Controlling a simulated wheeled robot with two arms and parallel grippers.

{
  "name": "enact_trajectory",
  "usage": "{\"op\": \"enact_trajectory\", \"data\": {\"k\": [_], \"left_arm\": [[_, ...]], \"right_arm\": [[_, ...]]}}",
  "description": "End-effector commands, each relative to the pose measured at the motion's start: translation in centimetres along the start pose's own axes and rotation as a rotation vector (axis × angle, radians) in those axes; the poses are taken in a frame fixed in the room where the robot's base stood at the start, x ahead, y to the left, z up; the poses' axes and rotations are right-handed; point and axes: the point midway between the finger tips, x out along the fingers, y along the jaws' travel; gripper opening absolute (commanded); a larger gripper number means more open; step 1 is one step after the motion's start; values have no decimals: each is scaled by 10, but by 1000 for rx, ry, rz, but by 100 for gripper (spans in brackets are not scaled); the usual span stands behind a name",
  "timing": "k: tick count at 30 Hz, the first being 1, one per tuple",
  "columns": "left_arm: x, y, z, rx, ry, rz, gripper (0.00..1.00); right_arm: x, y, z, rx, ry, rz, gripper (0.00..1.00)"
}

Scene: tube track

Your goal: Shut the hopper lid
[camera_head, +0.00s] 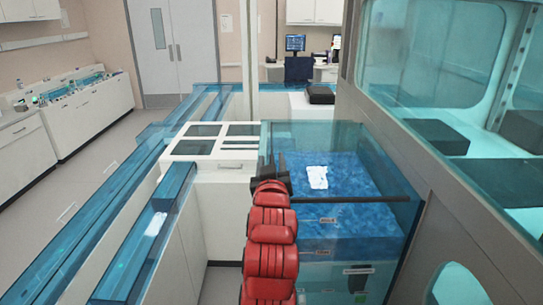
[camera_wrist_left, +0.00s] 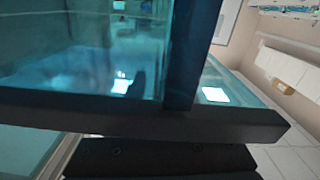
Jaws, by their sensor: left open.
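The hopper (camera_head: 385,150) is a clear blue-tinted box at the centre right of the head view, with a mottled blue mass and a white item (camera_head: 317,177) inside. A thin dark bar (camera_head: 350,199) runs across its near upper part, seemingly along the clear lid's edge. The lid's exact tilt is hard to tell. My left gripper (camera_head: 270,168) is dark and open, by the hopper's left side at the bar's left end. Whether it touches the lid is unclear. In the left wrist view, a dark bar (camera_wrist_left: 120,112) crosses before clear panels. My right gripper is not in view.
A white cabinet top with dark slots (camera_head: 205,146) adjoins the hopper's left side. Blue-covered tracks (camera_head: 130,190) run along the left. A glazed grey-framed machine (camera_head: 440,130) stands close on the right. A black case (camera_head: 320,94) lies behind the hopper.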

Motion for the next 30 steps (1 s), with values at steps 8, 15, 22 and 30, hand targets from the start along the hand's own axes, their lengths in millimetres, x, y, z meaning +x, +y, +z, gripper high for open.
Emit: {"op": "enact_trajectory", "data": {"k": [8,15,22,30], "left_arm": [[2,0,0,1,0,0,45],[2,0,0,1,0,0,7],[2,0,0,1,0,0,0],[2,0,0,1,0,0,0]], "right_arm": [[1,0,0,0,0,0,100],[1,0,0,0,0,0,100],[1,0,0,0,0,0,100],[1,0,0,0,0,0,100]]}}
